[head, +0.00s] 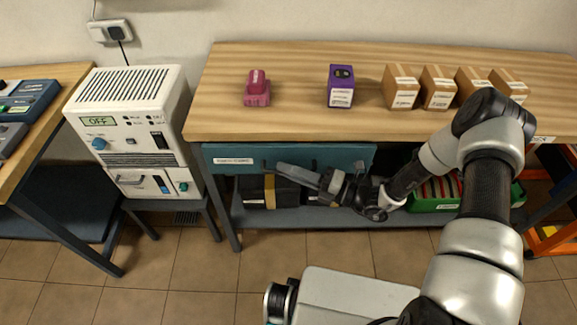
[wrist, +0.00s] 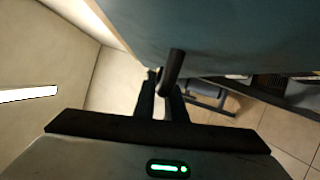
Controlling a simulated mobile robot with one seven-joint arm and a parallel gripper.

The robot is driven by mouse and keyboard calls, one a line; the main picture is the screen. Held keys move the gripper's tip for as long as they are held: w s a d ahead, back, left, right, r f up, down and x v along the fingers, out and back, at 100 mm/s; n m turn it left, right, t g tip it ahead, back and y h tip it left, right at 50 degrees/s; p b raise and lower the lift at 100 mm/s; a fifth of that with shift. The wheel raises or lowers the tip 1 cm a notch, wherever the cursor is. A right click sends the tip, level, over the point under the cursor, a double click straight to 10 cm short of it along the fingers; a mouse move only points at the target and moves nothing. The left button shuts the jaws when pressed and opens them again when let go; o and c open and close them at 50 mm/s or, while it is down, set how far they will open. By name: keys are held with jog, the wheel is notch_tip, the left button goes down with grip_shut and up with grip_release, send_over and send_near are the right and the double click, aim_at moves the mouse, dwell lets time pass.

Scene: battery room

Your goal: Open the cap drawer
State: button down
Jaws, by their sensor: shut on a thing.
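The cap drawer (head: 335,155) is a teal drawer with a white label, just under the wooden tabletop in the head view. Its front looks about level with the table edge, with no open gap visible. In the wrist view the teal front (wrist: 225,35) fills the top, and a dark handle (wrist: 172,68) sticks out from it. My gripper (head: 272,166) reaches in from the right to the drawer front. In the wrist view my gripper (wrist: 162,98) is shut on the handle. The handle is mostly hidden in the head view.
On the tabletop (head: 300,115) are a pink object (head: 257,92), a purple box (head: 341,87) and several brown cartons (head: 402,88). A white power unit (head: 130,115) stands close on the left. Dark boxes and a green crate (head: 432,204) sit on the lower shelf. Tiled floor is free in front.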

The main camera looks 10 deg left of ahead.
jog(key=s+d+p, duration=0.1)
jog(key=s+d, duration=0.1)
jog(key=s, duration=0.9)
jog(key=s+d+p, duration=0.2)
jog(key=s+d, duration=0.1)
jog(key=s, duration=0.8)
jog(key=shift+s+d, duration=0.15)
jog(key=shift+s, duration=0.05)
jog(key=c, duration=1.8)
grip_release()
jog(key=shift+d, duration=0.1)
jog(key=s+d+f, duration=0.1)
jog(key=s+d, duration=0.1)
jog(key=d, duration=1.5)
jog(key=shift+s, duration=0.25)
